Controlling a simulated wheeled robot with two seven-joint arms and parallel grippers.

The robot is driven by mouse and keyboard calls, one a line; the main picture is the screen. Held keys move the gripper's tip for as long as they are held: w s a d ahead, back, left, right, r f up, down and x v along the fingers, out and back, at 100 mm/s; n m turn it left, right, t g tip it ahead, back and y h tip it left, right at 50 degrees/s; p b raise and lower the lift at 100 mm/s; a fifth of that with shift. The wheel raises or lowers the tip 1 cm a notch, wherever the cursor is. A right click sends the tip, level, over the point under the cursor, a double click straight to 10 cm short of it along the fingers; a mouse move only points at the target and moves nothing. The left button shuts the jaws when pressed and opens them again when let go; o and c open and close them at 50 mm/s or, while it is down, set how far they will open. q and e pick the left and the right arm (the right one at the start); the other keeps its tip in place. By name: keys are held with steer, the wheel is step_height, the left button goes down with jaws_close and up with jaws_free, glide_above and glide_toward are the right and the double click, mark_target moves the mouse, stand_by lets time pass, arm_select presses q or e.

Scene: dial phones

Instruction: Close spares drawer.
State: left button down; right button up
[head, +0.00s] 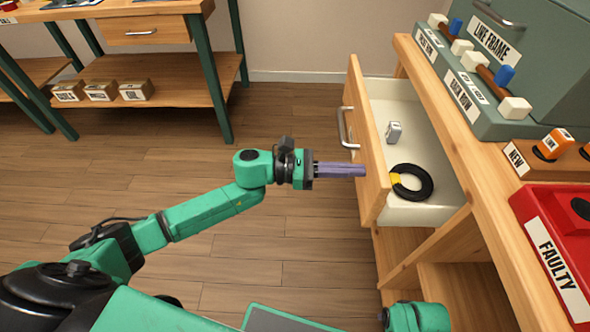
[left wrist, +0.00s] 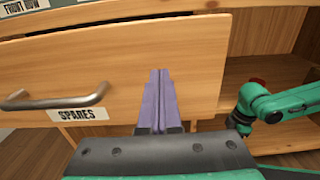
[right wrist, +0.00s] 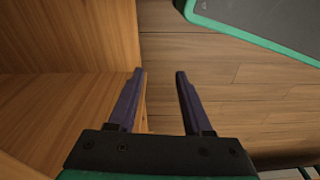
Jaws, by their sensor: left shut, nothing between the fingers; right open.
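The spares drawer (head: 367,140) stands pulled out from the wooden bench on the right. Its open tray holds a black ring with a yellow patch (head: 411,182) and a small grey metal part (head: 394,132). My left gripper (head: 362,170) is shut and empty, its purple fingertips at the drawer's front panel. In the left wrist view the fingers (left wrist: 158,75) point at the wooden front (left wrist: 200,55), right of the metal handle (left wrist: 55,100) and the SPARES label (left wrist: 78,114). Contact is hard to tell. My right gripper (right wrist: 155,72) is open and empty, low beside the bench's wooden side.
The bench top carries a red FAULTY tray (head: 550,240), a grey LINE FRAME box (head: 540,50) and a NEW holder with orange pieces (head: 551,145). Another bench (head: 160,75) with small boxes stands at the back left. The floor left of the drawer is clear.

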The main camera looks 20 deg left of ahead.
arm_select(q)
steer(key=b+x, duration=0.4)
steer(key=x, duration=1)
steer(key=shift+s+b, duration=0.1)
steer(key=shift+b, duration=0.2)
arm_select(e)
step_height(320, 180, up, 10)
steer(key=a+y, duration=0.1)
steer(key=a, duration=0.1)
arm_select(q)
steer(key=b+x, duration=0.1)
steer(key=x, duration=0.3)
steer(key=shift+d+b, duration=0.25)
steer(key=shift+b, duration=0.15)
steer(key=shift+d+r, duration=0.1)
steer(key=shift+d, duration=0.05)
steer(key=shift+r, duration=0.2)
arm_select(e)
steer(key=w+a+f+n+t+y, duration=0.1)
steer(key=w+a+f+t, duration=0.1)
steer(key=w+a+t, duration=0.1)
steer(key=shift+w+a+f+t+y, duration=0.35)
steer(key=shift+w+a, duration=0.25)
steer(key=shift+a, duration=0.65)
arm_select(q)
steer(key=shift+r, duration=0.1)
